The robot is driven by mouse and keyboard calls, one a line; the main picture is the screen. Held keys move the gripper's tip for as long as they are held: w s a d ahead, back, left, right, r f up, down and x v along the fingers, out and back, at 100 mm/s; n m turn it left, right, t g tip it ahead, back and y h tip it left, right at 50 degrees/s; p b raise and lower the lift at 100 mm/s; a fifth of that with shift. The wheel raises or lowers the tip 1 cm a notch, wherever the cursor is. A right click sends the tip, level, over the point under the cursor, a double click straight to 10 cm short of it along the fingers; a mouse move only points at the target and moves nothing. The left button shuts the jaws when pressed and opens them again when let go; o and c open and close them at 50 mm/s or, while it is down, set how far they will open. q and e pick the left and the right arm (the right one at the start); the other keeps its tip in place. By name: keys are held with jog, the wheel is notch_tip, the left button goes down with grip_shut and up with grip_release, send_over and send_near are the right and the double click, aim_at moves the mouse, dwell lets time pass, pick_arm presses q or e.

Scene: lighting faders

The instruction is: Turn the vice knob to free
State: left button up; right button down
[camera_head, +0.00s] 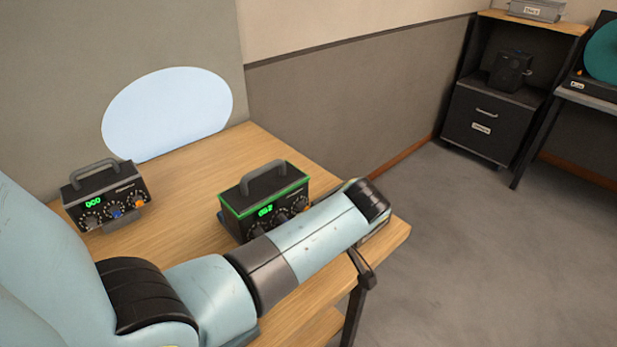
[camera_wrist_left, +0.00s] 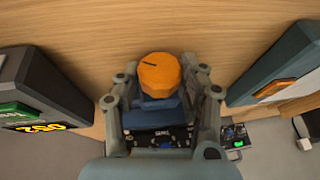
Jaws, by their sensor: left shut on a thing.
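In the left wrist view an orange knob (camera_wrist_left: 160,75) with a dark line on its top sits between the fingers of my left gripper (camera_wrist_left: 161,88). The gripper is shut on this knob, one finger on each side. Below it is a dark blue body and a black panel whose label is too small to read. I cannot tell if this orange knob is the vice knob. In the head view my left arm reaches across the table and hides the gripper. My right gripper is in neither view.
A black box (camera_head: 265,187) with a handle, green edging and a green display stands beside my arm on the wooden table (camera_head: 187,262). A similar box (camera_head: 105,193) stands to its left. A dark cabinet (camera_head: 482,122) stands by the wall. The floor right of the table is clear.

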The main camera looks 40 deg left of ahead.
pick_arm(q)
jog(key=shift+s+r+t+p, duration=0.1)
jog(key=shift+s+t+p, duration=0.1)
jog(key=shift+t+p, duration=0.3)
jog(key=shift+w, duration=0.1)
jog(key=o, duration=1.2)
jog(key=shift+v, duration=3.65)
